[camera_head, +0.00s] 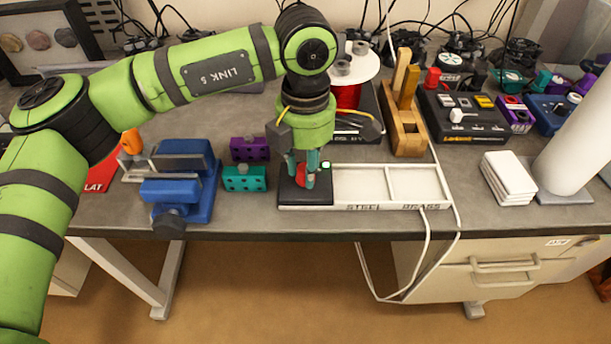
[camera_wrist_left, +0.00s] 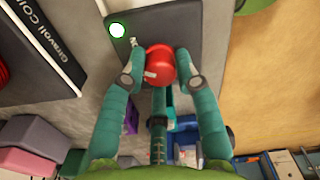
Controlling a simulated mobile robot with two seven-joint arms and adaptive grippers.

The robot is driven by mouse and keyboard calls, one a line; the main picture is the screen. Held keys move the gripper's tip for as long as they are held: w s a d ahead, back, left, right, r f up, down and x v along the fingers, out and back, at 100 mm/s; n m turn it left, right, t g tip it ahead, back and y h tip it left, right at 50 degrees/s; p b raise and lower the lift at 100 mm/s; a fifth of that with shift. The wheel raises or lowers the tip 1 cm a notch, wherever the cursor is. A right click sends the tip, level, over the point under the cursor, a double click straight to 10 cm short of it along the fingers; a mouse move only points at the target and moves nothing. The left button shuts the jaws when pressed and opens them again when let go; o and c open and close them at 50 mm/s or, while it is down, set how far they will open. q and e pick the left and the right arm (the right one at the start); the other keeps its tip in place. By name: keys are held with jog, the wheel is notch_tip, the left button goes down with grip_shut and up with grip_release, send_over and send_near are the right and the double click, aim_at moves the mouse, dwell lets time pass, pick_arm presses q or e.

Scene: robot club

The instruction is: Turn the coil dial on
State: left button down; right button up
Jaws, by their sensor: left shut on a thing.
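The coil dial is a round red knob (camera_head: 308,182) on a small black base (camera_head: 290,194) at the left end of a white tray. In the left wrist view the red knob (camera_wrist_left: 160,62) sits between the two teal fingertips. A round white-green lamp (camera_wrist_left: 117,30) on the black base looks lit; it also shows in the head view (camera_head: 326,164). My left gripper (camera_head: 304,172) points down over the base and is shut on the knob. The fingers hide part of the knob. My right gripper is not in view.
The white tray (camera_head: 350,207) marked STEEL and BRASS lies right of the base. Teal (camera_head: 244,178) and purple (camera_head: 249,148) blocks and a blue vise (camera_head: 186,192) stand left. A red coil (camera_head: 347,97) and a wooden block (camera_head: 403,130) stand behind. A white cable hangs over the front edge.

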pick_arm(q)
jog(key=shift+f+m+b, duration=0.15)
jog(key=shift+m+b, duration=0.95)
jog(key=shift+m, duration=0.5)
jog(key=c, duration=0.9)
grip_release()
jog(key=shift+r, duration=0.2)
notch_tip(320, 180, up, 12)
jog(key=shift+f, duration=0.1)
